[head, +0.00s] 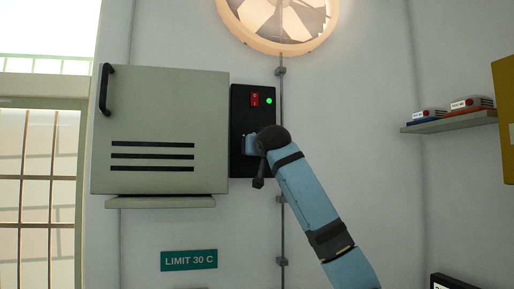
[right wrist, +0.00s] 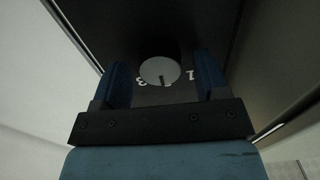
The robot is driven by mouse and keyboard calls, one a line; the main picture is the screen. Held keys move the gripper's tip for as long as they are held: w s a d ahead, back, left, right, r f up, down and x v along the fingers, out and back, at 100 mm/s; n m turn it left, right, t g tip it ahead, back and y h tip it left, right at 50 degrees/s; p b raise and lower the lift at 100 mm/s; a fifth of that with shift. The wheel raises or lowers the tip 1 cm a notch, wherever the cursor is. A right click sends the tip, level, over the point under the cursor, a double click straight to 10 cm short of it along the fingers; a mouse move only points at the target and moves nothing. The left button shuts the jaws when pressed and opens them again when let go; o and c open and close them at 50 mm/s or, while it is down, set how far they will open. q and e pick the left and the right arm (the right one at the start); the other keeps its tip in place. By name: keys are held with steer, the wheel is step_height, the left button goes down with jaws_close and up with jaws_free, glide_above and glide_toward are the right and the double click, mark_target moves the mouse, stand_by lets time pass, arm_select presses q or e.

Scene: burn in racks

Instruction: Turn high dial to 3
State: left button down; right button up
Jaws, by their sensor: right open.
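A round pale grey dial (right wrist: 160,70) sits on a black panel (right wrist: 135,25) in the right wrist view. Its dark pointer mark points down in the picture, between a "3" on the left and a "1" on the right. A mark below the dial is partly hidden. My right gripper (right wrist: 164,78) is open, with one blue finger on each side of the dial; I see gaps between fingers and dial. In the head view my right gripper (head: 250,144) is at the black panel (head: 239,108) and hides the dial. My left gripper is not in view.
A grey cabinet (head: 160,110) with a black handle stands just left of the panel. A red switch (head: 255,99) and a lit green lamp (head: 268,101) are on the panel above my gripper. A conduit (head: 282,85) runs to its right. A "LIMIT 30 C" sign (head: 189,260) is below.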

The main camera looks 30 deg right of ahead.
steer(key=shift+c, duration=0.9)
steer(key=c, duration=0.7)
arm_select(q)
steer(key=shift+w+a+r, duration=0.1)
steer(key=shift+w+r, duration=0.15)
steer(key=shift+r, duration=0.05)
